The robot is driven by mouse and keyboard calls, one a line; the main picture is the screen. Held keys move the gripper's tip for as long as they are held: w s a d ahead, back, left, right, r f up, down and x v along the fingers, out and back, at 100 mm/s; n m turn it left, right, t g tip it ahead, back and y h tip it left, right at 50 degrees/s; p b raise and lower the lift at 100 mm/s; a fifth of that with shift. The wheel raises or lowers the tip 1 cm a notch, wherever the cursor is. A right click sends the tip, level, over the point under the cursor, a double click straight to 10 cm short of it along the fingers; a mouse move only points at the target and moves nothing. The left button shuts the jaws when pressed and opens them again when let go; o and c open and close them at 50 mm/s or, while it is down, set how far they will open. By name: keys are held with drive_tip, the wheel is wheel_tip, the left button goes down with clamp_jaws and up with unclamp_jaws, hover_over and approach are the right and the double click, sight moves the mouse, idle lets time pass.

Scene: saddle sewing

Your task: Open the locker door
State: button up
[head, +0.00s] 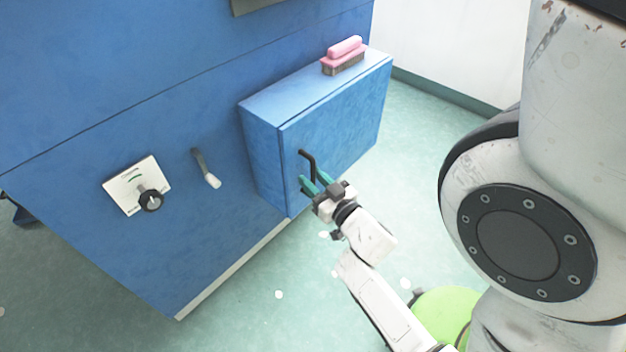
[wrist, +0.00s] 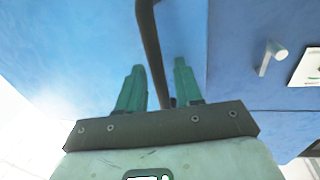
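The locker is a blue box (head: 262,152) on the side of a larger blue cabinet. Its door (head: 345,125) is the broad front face and looks closed. A dark bar handle (head: 310,160) is at the door's left part; it also shows in the wrist view (wrist: 149,40). My gripper (head: 316,181), with teal fingers, is at the handle's lower part. In the wrist view my gripper (wrist: 159,68) is open, with a finger on either side of the handle as seen from there. A gap shows beside each finger.
A pink brush (head: 343,56) lies on top of the locker. Left of the locker, the cabinet (head: 90,110) carries a lever with a pale tip (head: 206,170) and a dial plate with a black knob (head: 138,186). Green floor (head: 420,125) is clear right of the locker.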

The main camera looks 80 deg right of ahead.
drive_tip(key=shift+w+d, duration=0.15)
clamp_jaws()
idle(0.6)
